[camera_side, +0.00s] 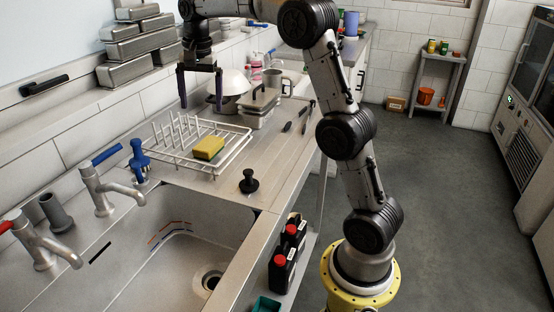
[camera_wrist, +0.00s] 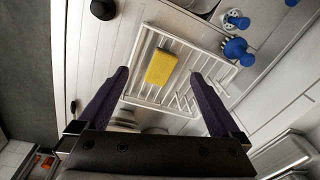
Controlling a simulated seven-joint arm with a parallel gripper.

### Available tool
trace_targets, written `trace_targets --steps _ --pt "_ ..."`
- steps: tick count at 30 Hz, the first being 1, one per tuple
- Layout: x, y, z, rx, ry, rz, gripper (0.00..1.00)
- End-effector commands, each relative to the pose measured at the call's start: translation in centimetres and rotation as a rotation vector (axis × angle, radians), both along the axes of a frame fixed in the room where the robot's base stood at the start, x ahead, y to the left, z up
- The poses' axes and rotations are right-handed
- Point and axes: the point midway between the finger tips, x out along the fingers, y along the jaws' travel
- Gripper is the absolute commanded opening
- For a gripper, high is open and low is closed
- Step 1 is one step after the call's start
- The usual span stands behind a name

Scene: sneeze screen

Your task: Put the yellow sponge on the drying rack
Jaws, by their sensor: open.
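The yellow sponge (camera_side: 208,148) lies on the white wire drying rack (camera_side: 236,152), near its front right part, in the side view. The sponge (camera_wrist: 160,67) also rests on the rack bars (camera_wrist: 176,92) in the wrist view. My gripper (camera_side: 200,105) is open and empty, raised above the back of the rack and apart from the sponge. In the wrist view its two dark fingers (camera_wrist: 163,75) are spread wide, with the sponge seen below between their tips. Nothing hides the sponge.
A sink (camera_side: 150,225) with taps (camera_side: 115,190) lies in front of the rack. A blue-handled brush (camera_side: 139,160) and a black plug (camera_side: 249,182) are near it. Metal containers (camera_side: 262,105), a bowl (camera_side: 232,84) and a pot (camera_side: 275,80) stand behind.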

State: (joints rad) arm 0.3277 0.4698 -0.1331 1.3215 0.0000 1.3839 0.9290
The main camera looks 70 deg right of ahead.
Motion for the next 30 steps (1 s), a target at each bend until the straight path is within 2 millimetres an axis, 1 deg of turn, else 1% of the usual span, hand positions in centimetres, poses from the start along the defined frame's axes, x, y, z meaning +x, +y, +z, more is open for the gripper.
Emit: trace_targets --steps 1,3,5,6,8,9,11,12,14,15,17,18,21,24,25,27,30 --pt "-1.6 1.6 1.2 -0.013 -0.022 0.071 1.0" --pt "-3.7 3.5 2.3 -0.032 -0.049 0.17 1.0" --pt "-5.6 5.0 3.0 -0.049 -0.071 0.257 1.0" --pt "-6.9 6.0 3.3 -0.061 -0.086 0.314 1.0" --pt "-9.0 7.4 3.7 -0.081 -0.111 0.399 1.0" --pt "-10.4 8.3 3.8 -0.095 -0.126 0.455 1.0" --pt "-12.6 9.5 3.8 -0.116 -0.148 0.539 1.0" --pt "-14.0 10.3 3.7 -0.13 -0.164 0.595 1.0" --pt "-16.2 11.3 3.3 -0.154 -0.185 0.679 1.0" --pt "-17.7 12.0 2.9 -0.169 -0.2 0.735 1.0" --pt "-19.9 12.8 2.2 -0.195 -0.222 0.818 1.0" --pt "-21.4 13.4 1.6 -0.212 -0.236 0.871 1.0" --pt "-24.5 14.4 -0.1 -0.255 -0.27 0.997 1.0" --pt "-27.0 15.0 -1.8 -0.292 -0.296 1.098 1.0" --pt "-27.5 15.2 -2.3 -0.302 -0.302 1.124 1.0" --pt "-28.6 15.4 -3.2 -0.318 -0.312 1.17 1.0" --pt "-29.3 15.6 -3.9 -0.334 -0.323 1.206 1.0"
